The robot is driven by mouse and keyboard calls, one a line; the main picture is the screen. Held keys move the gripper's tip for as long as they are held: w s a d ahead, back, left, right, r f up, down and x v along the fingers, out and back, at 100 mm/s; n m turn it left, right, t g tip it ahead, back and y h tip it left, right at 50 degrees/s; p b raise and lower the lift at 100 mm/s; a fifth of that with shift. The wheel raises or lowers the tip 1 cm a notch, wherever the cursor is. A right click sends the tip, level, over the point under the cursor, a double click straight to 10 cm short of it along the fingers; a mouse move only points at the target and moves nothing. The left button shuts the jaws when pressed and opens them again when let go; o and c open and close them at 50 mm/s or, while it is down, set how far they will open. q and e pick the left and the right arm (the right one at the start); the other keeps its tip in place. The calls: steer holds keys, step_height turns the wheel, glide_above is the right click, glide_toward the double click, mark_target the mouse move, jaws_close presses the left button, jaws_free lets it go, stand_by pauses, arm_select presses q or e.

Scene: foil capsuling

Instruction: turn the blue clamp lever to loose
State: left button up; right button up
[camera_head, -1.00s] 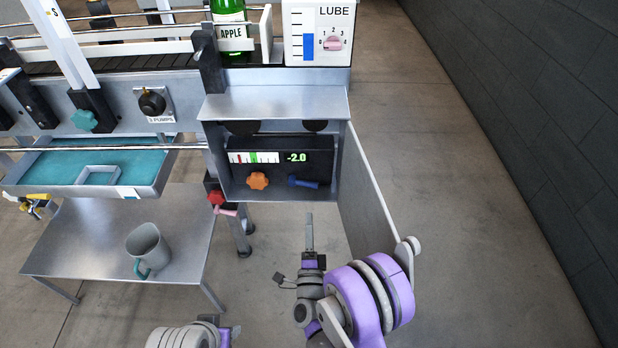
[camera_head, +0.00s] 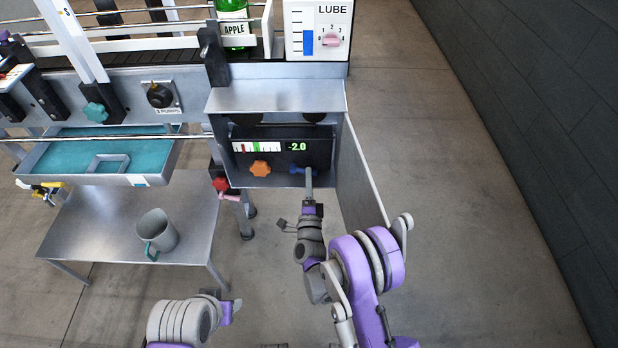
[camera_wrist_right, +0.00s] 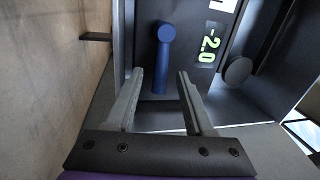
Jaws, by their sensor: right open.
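The blue clamp lever (camera_head: 301,170) is on the dark panel inside the open cabinet, right of the orange knob (camera_head: 260,169). In the right wrist view the blue lever (camera_wrist_right: 163,58) hangs from its round pivot and lies ahead of and between the two fingers. My right gripper (camera_wrist_right: 160,85) is open, with the lever's end near the level of its fingertips; I cannot tell whether a finger touches it. In the head view the right gripper (camera_head: 308,180) partly covers the lever. My left gripper (camera_head: 229,306) is low in the head view, away from the panel; its jaws are unclear.
The display (camera_head: 297,146) reads -2.0 above the lever. The cabinet's open door (camera_head: 360,180) stands close to the right of my right arm. A side table (camera_head: 100,225) with a grey mug (camera_head: 160,232) is at left. A red knob (camera_head: 221,184) sits left of the cabinet.

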steer(key=shift+w+r, duration=0.1)
steer(key=shift+w, duration=0.25)
jaws_close()
stand_by(1.2)
